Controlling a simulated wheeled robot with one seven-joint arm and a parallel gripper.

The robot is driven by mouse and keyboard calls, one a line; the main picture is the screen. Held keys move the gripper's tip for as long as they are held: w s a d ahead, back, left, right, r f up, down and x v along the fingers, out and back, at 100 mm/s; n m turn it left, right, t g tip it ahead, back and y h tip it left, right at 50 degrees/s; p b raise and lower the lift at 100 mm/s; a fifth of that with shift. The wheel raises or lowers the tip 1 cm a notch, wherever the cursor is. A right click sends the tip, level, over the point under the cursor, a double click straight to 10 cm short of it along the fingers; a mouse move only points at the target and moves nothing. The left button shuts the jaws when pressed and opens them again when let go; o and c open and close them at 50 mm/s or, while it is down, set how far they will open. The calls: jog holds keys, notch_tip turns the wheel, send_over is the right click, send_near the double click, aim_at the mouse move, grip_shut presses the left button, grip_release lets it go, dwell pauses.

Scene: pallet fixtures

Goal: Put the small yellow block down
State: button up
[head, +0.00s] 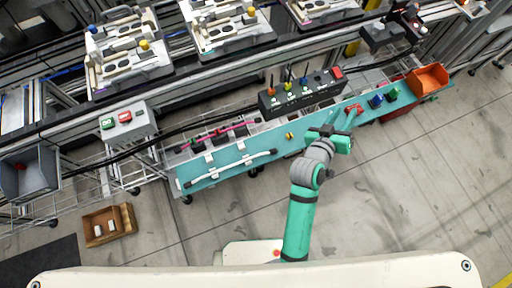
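A small yellow block (289,135) shows on the teal bench top (232,158), left of my gripper. It has dark marks beside it and is too small to make out well. My gripper (330,133) is over the bench at the end of my green and grey arm, seen from above. A gap shows between the yellow block and the visible part of my gripper. The fingertips are hidden or too small to tell, so I cannot see whether they are open or shut, or whether they hold anything.
A red object (355,108), a blue block (376,100), a green block (392,93) and an orange bin (428,79) are to the right. A white handled bar (231,168) lies left. A dark control box (300,92) stands behind. Bare teal bench shows around the yellow block.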

jog(key=s+a+f+n+t+y, duration=0.1)
jog(key=s+a+f+n+y, duration=0.15)
jog(key=s+a, duration=0.55)
jog(key=s+a+f+n+t+y, duration=0.1)
jog(key=s+a+f+y, duration=0.35)
jog(key=a, duration=0.45)
jog(key=s+a+r+m+t+y, duration=0.1)
jog(key=s+a+r, duration=0.4)
jog(key=s+a, duration=0.7)
jog(key=shift+s+m+y, duration=0.7)
jog(key=shift+s+m, duration=0.05)
jog(key=shift+s, duration=0.05)
